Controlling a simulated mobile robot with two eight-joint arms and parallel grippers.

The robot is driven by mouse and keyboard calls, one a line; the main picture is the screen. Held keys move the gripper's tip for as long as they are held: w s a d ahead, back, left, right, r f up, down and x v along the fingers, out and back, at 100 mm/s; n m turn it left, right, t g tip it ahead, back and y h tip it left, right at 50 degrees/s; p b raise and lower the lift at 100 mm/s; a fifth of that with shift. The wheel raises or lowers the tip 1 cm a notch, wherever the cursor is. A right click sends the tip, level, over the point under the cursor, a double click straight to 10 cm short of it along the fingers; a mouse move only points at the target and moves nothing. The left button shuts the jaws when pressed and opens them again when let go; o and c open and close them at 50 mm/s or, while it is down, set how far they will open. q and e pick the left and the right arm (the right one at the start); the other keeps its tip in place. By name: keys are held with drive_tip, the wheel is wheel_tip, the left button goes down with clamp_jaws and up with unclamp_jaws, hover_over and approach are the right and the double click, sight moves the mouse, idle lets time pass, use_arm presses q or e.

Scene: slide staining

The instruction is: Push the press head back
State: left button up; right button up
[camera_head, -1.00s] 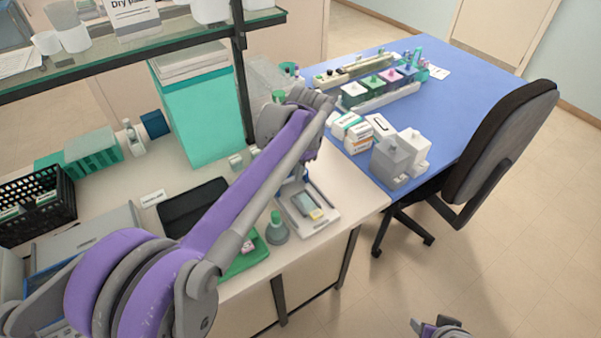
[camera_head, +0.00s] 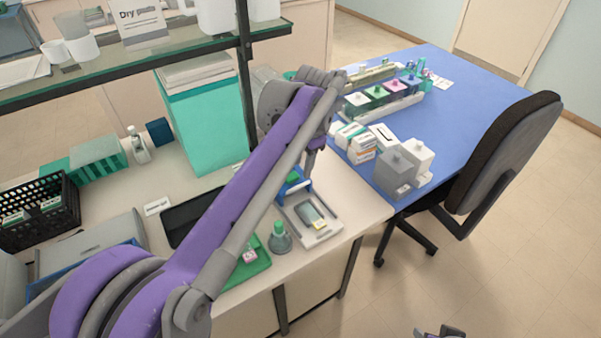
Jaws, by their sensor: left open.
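The press has a pale base (camera_head: 318,230) near the bench's front right corner, with a grey slide-like piece and a yellow patch on it. A blue and green part (camera_head: 294,183), which looks like the press head, stands at the back of the base, partly hidden by my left arm. My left gripper (camera_head: 308,172) points down at the back of the press, beside the blue part; it is open. I cannot tell whether it touches. My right gripper (camera_head: 440,331) shows only in part at the bottom edge, away from the bench.
A green-capped bottle (camera_head: 280,238) and a green tray (camera_head: 254,267) stand left of the press. White boxes (camera_head: 357,141) and grey and white containers (camera_head: 404,168) are on the blue desk (camera_head: 470,92). A glass shelf (camera_head: 180,45) overhangs the bench. A chair (camera_head: 505,150) stands at right.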

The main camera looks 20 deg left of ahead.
use_arm(q)
drive_tip(key=r, duration=0.3)
drive_tip(key=shift+s+d+r, duration=0.2)
drive_tip(key=shift+d+r, duration=0.05)
drive_tip(key=shift+r, duration=0.1)
drive_tip(key=shift+s, duration=0.1)
drive_tip(key=s+f+n+t, duration=0.1)
drive_tip(key=s+f+n, duration=0.1)
drive_tip(key=s+f, duration=0.4)
drive_tip(key=s+f+n+t+h, duration=0.1)
drive_tip(key=s+f+n, duration=0.2)
drive_tip(key=s, duration=0.7)
drive_tip(key=s+f+n+t, duration=0.2)
drive_tip(key=s+f, duration=0.6)
drive_tip(key=shift+d+f+h, duration=0.15)
drive_tip(key=shift+f+h, duration=0.15)
drive_tip(key=shift+f, duration=0.05)
drive_tip(key=shift+w, duration=0.1)
